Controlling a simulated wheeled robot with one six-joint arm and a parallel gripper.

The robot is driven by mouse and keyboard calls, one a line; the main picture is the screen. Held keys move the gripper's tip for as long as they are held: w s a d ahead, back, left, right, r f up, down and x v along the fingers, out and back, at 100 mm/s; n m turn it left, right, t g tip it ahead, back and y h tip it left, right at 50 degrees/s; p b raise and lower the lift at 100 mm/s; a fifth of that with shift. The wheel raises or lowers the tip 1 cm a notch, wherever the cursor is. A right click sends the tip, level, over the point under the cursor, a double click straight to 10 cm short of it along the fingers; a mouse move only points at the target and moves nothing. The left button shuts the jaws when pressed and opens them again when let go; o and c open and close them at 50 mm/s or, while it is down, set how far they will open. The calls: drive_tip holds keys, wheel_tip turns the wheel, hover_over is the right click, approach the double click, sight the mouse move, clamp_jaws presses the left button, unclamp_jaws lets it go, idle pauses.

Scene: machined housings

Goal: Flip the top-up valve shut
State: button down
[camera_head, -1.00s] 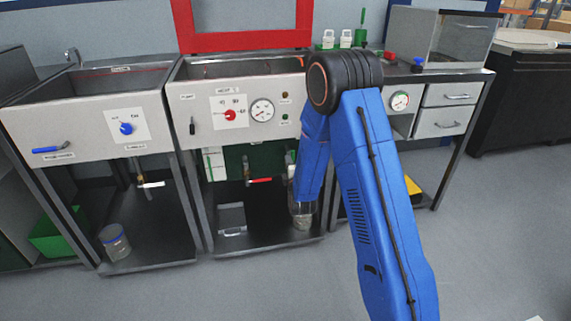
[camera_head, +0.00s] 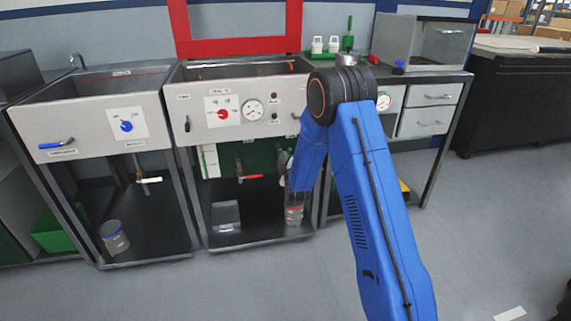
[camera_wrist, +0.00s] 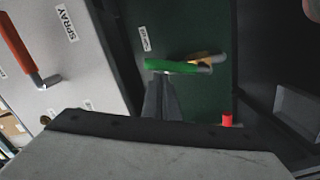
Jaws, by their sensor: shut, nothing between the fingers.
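The green lever (camera_wrist: 178,67) of a valve shows in the wrist view, with a brass-coloured fitting (camera_wrist: 207,58) at its right end. It sits on a dark green panel beside a small white label (camera_wrist: 145,39) whose text is too small to read surely. My gripper (camera_wrist: 161,78) is shut and empty, with its fingertips at the left part of the green lever. Whether they touch it I cannot tell. In the head view my blue arm reaches to the middle bench and hides the green lever; the fingertips are not clear there.
An orange-red lever (camera_wrist: 17,47) beside a SPRAY label is on the grey panel at left. A red part (camera_wrist: 227,119) is below right of my fingers. In the head view a red-handled valve (camera_head: 250,177) and a jar (camera_head: 294,214) are under the middle bench.

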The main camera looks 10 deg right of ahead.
drive_tip(key=d+f+m+y, duration=0.1)
drive_tip(key=d+f+m, duration=0.4)
drive_tip(key=m, duration=0.7)
drive_tip(key=shift+d+f, duration=0.4)
drive_tip(key=shift+d, duration=0.7)
drive_tip(key=shift+f, duration=0.1)
